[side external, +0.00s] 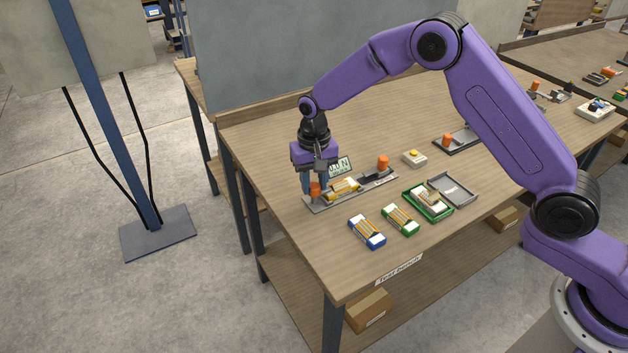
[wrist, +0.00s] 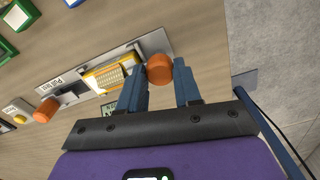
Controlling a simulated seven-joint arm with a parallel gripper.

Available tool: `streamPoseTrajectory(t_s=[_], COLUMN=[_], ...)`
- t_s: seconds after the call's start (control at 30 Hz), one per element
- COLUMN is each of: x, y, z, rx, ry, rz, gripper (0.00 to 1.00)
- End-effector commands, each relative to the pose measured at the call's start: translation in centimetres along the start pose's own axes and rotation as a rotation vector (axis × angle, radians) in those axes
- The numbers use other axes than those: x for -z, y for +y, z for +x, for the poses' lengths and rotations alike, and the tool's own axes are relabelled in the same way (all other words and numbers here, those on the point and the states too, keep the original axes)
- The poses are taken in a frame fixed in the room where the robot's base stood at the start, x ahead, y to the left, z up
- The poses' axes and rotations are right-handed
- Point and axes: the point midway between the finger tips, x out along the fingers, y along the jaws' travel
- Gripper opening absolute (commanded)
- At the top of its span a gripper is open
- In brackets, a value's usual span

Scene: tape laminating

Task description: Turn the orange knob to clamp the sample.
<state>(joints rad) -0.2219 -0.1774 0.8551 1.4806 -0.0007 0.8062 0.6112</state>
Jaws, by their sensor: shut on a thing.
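The grey test fixture (side external: 379,182) lies along the table's left part, with an orange knob at each end. My gripper (side external: 317,186) points down over the fixture's near-left end, its blue fingers on either side of the near orange knob (side external: 315,189). In the wrist view the knob (wrist: 159,68) sits between the fingertips of my gripper (wrist: 161,82), which is shut on it. The yellow sample (side external: 345,187) lies on the fixture beside this knob and also shows in the wrist view (wrist: 105,77). The other orange knob (side external: 383,162) stands free at the far end.
A small display (side external: 341,166) stands behind the fixture. A white box with a yellow button (side external: 414,158) is to its right. In front lie a blue-framed piece (side external: 367,231), a green-framed piece (side external: 400,219), a green tray (side external: 412,209) and a grey tray (side external: 452,189).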

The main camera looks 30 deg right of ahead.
Motion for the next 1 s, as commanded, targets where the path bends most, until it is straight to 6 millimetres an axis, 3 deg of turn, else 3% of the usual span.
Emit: streamPoseTrajectory(t_s=[0.17,0.2,0.27,0.67,1.0], x=[0.1,0.1,0.1,0.1,0.1], y=[-0.1,-0.1,-0.1,0.0,-0.1], z=[-0.1,-0.1,-0.1,-0.6,-6.6], rx=[0.003,0.003,0.003,0.002,0.005], ry=[0.003,0.003,0.003,0.002,0.006], rz=[0.003,0.003,0.003,0.001,0.001], gripper=[0.03,0.40,0.59,0.59,0.59])
